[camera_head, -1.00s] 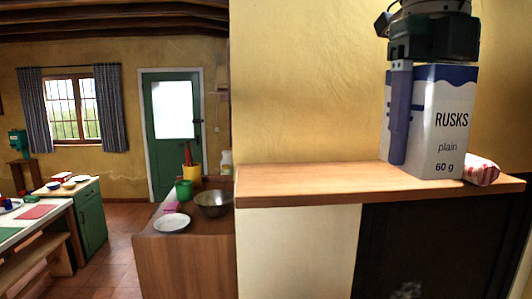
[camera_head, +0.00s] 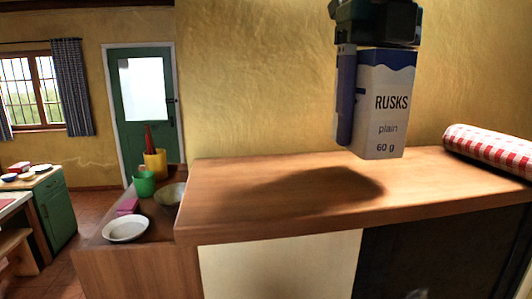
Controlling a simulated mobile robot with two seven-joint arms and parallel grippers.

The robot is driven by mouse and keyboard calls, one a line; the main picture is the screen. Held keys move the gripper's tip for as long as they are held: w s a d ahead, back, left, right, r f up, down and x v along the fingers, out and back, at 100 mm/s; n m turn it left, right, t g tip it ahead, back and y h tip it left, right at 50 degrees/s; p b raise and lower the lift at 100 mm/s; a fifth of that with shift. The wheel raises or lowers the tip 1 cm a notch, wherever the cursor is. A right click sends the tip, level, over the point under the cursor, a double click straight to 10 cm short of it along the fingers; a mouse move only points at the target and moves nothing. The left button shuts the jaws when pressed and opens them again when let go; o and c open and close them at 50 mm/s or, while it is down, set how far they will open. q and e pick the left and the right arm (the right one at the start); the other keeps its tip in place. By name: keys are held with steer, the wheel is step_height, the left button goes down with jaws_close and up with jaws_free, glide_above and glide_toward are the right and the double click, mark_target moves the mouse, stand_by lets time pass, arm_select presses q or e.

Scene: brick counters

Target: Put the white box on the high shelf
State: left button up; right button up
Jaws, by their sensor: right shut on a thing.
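The white box (camera_head: 385,118) has a blue wavy band on top and the words "RUSKS plain 60 g". It hangs upright from my right gripper (camera_head: 350,118), which is shut on it from above. One blue finger lies along its left side; the other finger is hidden. The high shelf (camera_head: 240,212) is a brown wooden board against the yellow wall. The box is above the shelf, and a dark shadow lies on the board to its left, apart from the box. My left gripper is not in view.
A rolled red-and-white checked cloth (camera_head: 490,147) lies on the shelf's right end. The left and middle of the board are bare. Below left, a lower counter holds a white plate (camera_head: 125,229), a bowl (camera_head: 170,196), a green cup (camera_head: 144,184) and a yellow pot (camera_head: 155,164).

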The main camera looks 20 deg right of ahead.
mark_target(364, 150)
step_height(364, 150, down, 3)
steer(key=shift+f+b, duration=0.1)
steer(key=shift+b, duration=0.9)
steer(key=shift+f, duration=0.3)
steer(key=shift+w+r, duration=0.15)
steer(key=shift+f, duration=0.2)
steer(key=o, duration=1.4)
step_height(364, 150, up, 12)
steer(key=p, duration=0.9)
steer(key=shift+r, duration=0.25)
